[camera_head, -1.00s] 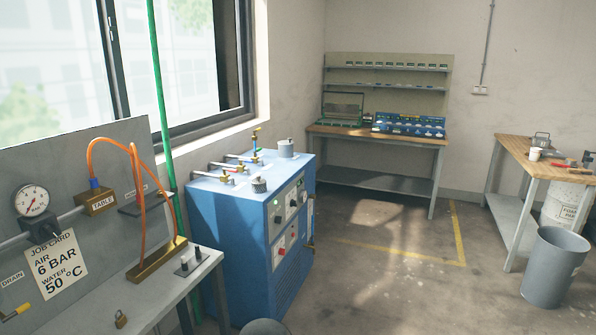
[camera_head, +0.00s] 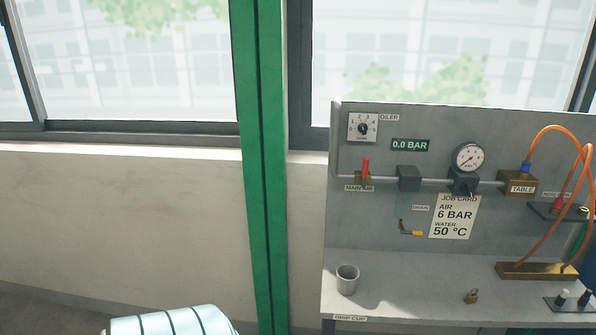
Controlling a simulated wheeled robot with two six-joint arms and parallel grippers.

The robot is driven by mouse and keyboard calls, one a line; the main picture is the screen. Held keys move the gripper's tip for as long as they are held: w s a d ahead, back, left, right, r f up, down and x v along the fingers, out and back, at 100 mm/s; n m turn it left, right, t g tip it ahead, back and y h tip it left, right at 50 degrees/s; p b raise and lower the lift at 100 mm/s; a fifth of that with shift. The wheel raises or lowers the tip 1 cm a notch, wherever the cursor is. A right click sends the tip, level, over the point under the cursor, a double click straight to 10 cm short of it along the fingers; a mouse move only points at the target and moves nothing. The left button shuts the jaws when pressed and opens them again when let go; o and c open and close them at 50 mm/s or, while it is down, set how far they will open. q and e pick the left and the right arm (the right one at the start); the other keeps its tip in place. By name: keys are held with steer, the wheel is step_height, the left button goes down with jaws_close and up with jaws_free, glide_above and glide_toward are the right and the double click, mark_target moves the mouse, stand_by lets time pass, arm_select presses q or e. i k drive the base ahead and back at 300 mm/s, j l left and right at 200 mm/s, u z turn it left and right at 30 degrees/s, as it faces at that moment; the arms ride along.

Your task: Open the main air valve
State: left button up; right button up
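The main air valve (camera_head: 365,172) is on the grey panel in the camera_head view, right of centre. It has a red lever standing upright on a brass body, with a label below that reads roughly "MAIN AIR". A grey pipe runs right from it. A green digital display (camera_head: 409,145) above reads 0.0 BAR. A round gauge (camera_head: 468,158) sits to its right. Neither of my grippers is in view.
A green post (camera_head: 258,170) stands left of the panel. A yellow drain handle (camera_head: 411,231) and job card (camera_head: 455,216) are on the panel.

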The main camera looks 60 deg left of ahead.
mark_target(366, 161)
steer(key=u, duration=1.5)
